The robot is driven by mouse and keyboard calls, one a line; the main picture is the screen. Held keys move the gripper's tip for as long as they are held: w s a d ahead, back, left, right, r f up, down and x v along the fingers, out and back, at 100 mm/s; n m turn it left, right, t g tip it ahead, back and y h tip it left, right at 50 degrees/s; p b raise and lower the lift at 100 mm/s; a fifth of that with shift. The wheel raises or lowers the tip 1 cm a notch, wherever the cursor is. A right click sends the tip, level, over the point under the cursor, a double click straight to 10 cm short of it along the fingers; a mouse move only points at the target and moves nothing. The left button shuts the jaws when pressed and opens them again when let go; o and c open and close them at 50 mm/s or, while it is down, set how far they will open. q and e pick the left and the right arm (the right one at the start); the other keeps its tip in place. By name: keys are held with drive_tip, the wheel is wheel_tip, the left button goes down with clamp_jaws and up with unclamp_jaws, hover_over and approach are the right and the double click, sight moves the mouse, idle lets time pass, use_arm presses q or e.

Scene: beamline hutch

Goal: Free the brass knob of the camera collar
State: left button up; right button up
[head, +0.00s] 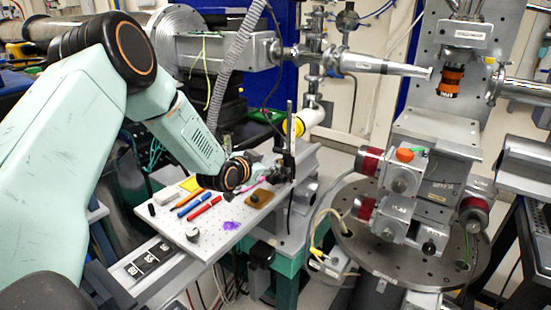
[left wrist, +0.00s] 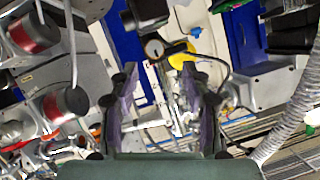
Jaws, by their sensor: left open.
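My left gripper (head: 278,167) reaches from its wrist toward a dark upright post (head: 290,120) above the perforated board. In the left wrist view my left gripper (left wrist: 163,85) is open, its purple-lined fingers wide apart, with nothing held between them. Beyond the fingertips is a small round brass-rimmed knob (left wrist: 153,48), apart from both fingers. A black camera-like body (left wrist: 148,12) is just above it. I cannot make out the collar itself clearly. In the head view the knob is too small or hidden to tell. My right gripper is not in view.
The perforated board (head: 214,240) holds pens, a yellow note, a brown plate (head: 258,198) and small parts. A motorized stage (head: 400,185) stands right on a round plate.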

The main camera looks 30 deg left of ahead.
sight(278, 161)
use_arm(q)
drive_tip(key=w, duration=0.1)
drive_tip(key=w+f, duration=0.1)
drive_tip(key=w, duration=0.1)
drive_tip(key=w+d+f+b, duration=0.1)
drive_tip(key=shift+w, duration=0.4)
drive_tip(key=shift+w+a+f, duration=0.25)
drive_tip(key=shift+w+a, duration=0.1)
drive_tip(key=shift+w, duration=0.15)
drive_tip(key=shift+w+d+f, duration=0.1)
drive_tip(key=shift+w+d, duration=0.1)
drive_tip(key=shift+w, duration=0.25)
drive_tip(key=shift+s+a, duration=0.2)
drive_tip(key=shift+s, duration=0.05)
drive_tip(key=c, duration=0.4)
drive_tip(key=shift+w+d, duration=0.1)
drive_tip(key=shift+d, duration=0.05)
drive_tip(key=c, duration=0.5)
clamp_jaws()
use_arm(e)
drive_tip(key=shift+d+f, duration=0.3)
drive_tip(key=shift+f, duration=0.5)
